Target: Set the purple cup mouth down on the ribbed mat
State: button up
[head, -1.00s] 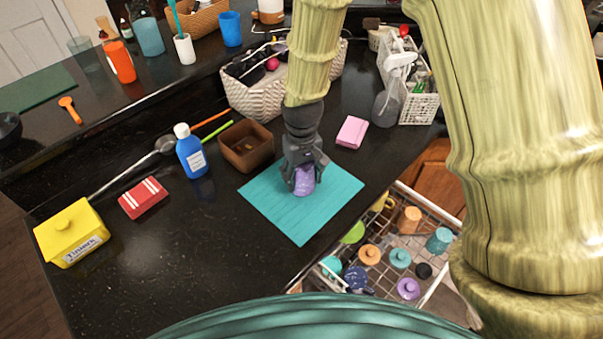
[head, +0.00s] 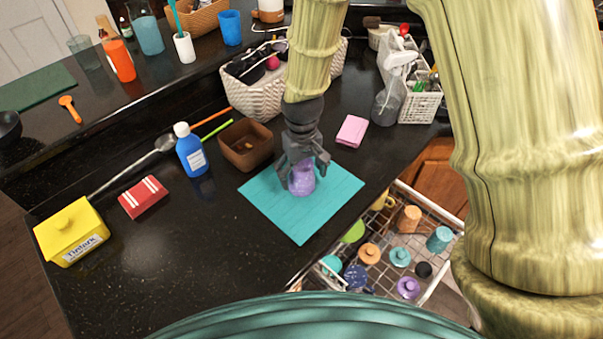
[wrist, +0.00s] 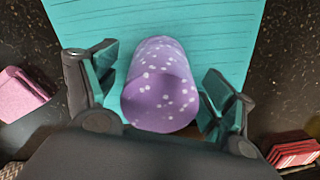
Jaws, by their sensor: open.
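The purple cup (head: 302,182) with white dots stands on the turquoise ribbed mat (head: 304,222), towards its middle. In the wrist view the cup (wrist: 160,88) lies between the spread fingers, with the grooved mat (wrist: 205,22) beyond it. My gripper (head: 304,169) is open just above and around the cup's upper part. In the wrist view the fingers (wrist: 158,88) are on either side of the cup, with a gap on the left and a smaller one on the right. The fingers partly hide the cup in the head view, and I cannot tell for sure which end is the mouth.
An open dish rack (head: 400,240) with several cups lies below the counter edge.

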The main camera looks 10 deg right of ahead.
notch_tip(320, 180, up, 11)
jog(key=shift+r, duration=0.1)
dwell(0.4)
jog(key=shift+r, duration=0.1)
dwell(0.5)
